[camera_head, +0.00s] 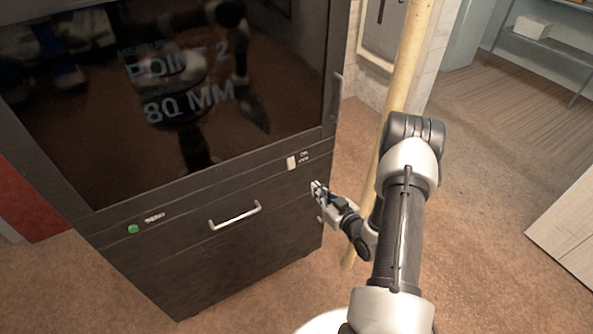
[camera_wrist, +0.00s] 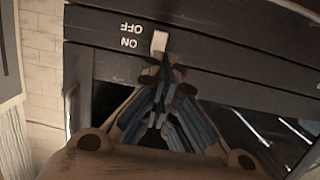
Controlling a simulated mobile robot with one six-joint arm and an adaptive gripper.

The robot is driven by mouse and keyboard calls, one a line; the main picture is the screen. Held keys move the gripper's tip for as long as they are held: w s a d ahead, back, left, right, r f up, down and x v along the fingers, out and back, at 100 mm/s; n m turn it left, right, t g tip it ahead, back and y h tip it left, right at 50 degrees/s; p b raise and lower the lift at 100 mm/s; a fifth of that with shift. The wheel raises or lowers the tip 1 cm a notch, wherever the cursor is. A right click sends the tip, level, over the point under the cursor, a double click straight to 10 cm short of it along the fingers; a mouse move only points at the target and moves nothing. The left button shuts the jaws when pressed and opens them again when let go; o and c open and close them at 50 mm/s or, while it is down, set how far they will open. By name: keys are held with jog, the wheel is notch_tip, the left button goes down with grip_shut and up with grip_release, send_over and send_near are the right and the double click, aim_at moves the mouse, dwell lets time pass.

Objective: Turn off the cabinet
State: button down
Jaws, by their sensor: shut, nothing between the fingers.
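The dark cabinet (camera_head: 185,262) stands at the left in the head view, with a glossy screen on top. A small white switch (camera_head: 292,163) sits at the right of its front strip, beside small ON and OFF labels. In the wrist view the switch (camera_wrist: 158,42) is right by the fingertips, and the labels appear upside down. I cannot tell which way the switch is set. My gripper (camera_head: 317,188) is shut and empty, just below and right of the switch. In the wrist view the closed fingertips (camera_wrist: 166,62) overlap the switch's edge; contact is unclear.
A green round button (camera_head: 133,229) sits at the strip's left. A drawer handle (camera_head: 235,216) juts out below. A light wooden pole (camera_head: 406,62) stands behind my arm. A pale wooden board (camera_head: 568,228) lies at the right. Brown floor is open between.

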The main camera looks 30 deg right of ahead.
aim_at(292, 166)
jog(key=w+f, duration=0.1)
jog(key=w, duration=0.3)
jog(key=w+b, duration=0.1)
jog(key=w, duration=0.4)
jog(key=w+f, duration=0.1)
jog(key=w, duration=0.3)
jog(key=shift+w+f, duration=0.35)
jog(key=shift+w, duration=0.05)
jog(key=shift+f+b, duration=0.1)
jog(key=shift+b, duration=0.4)
